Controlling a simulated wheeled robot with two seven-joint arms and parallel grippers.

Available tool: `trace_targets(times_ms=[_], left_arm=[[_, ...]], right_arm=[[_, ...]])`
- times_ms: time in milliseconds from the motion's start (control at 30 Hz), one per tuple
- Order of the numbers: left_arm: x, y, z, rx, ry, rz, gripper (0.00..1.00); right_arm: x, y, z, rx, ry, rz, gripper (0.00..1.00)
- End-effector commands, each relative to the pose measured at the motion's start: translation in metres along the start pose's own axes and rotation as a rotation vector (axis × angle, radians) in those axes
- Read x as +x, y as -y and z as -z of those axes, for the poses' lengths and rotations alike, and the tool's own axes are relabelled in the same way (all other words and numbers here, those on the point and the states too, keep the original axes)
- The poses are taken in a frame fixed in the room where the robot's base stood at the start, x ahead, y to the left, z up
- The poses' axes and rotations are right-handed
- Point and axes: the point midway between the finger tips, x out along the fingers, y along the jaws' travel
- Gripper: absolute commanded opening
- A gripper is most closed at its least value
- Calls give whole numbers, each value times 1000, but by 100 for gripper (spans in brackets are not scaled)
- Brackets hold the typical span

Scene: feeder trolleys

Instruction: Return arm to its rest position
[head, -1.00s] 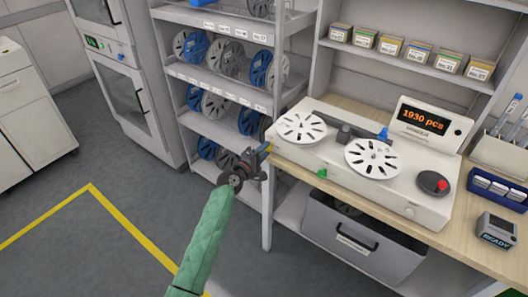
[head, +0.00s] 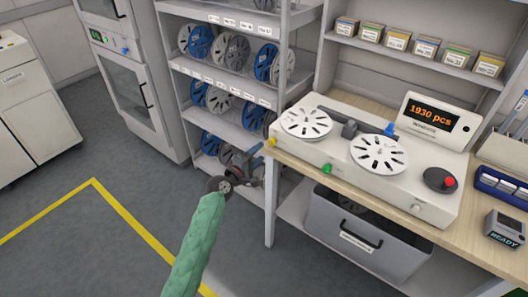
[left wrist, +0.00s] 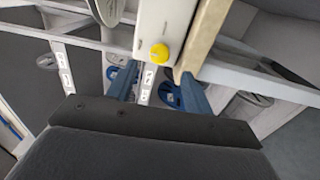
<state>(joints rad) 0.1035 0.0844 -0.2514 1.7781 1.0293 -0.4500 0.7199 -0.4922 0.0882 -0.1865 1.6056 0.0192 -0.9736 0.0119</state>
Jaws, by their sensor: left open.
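My left arm with its green sleeve reaches up from the bottom of the head view. Its gripper (head: 256,160) is beside the left end of the workbench, in front of the reel shelf, and is small and partly hard to make out. In the left wrist view the two blue fingers of the left gripper (left wrist: 160,88) stand apart with nothing held between them. A yellow knob (left wrist: 159,52) on the white counting machine (head: 385,190) shows beyond them. My right gripper is not in view.
A shelf rack (head: 228,122) with blue and white reels stands behind the gripper. The workbench (head: 470,240) carries the machine, with a grey bin (head: 370,235) below. Yellow floor tape (head: 135,225) marks the open floor at left.

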Motion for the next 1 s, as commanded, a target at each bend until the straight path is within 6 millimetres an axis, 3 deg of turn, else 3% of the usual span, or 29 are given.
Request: trace_targets(times_ms=[200, 767, 1000], left_arm=[[-17, 0, 0, 1, 0, 0, 51], [-18, 0, 0, 9, 0, 0, 51], [-19, 8, -6, 173, 37, 43, 51]], right_arm=[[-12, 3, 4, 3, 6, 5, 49], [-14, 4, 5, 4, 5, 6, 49], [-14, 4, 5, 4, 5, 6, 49]])
